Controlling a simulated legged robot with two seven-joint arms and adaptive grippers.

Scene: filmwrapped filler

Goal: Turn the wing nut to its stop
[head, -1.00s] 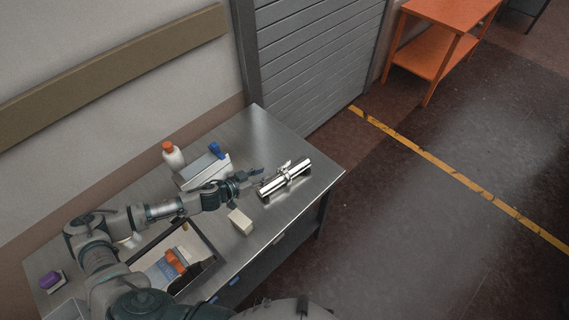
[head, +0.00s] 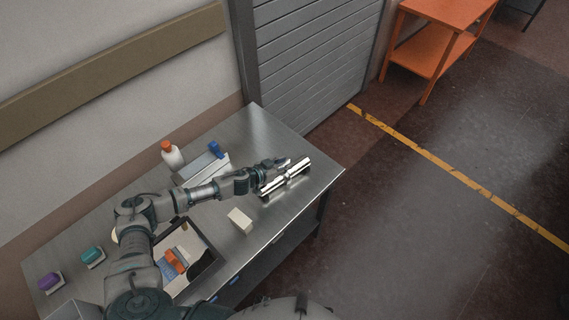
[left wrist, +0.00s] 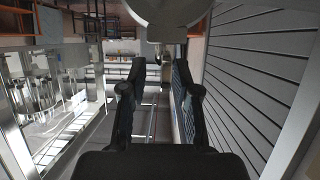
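A shiny metal pipe (head: 297,171) lies on supports near the right end of the steel bench. A clamp sits around its middle; the wing nut is too small and too covered by my gripper to make out. My left gripper (head: 281,164) is at the pipe's middle, its fingertips over the clamp area. In the left wrist view its two dark fingers (left wrist: 159,85) stand apart with a gap between them and nothing visibly gripped. A grey rounded metal part (left wrist: 170,12) shows at the top of that view, beyond the fingers. My right gripper is not in view.
The steel bench (head: 262,129) also holds a white bottle with orange cap (head: 172,155), a blue-handled item (head: 215,149), a cream block (head: 240,220), a dark-rimmed tray (head: 212,262), and teal (head: 91,253) and purple (head: 48,281) knobs.

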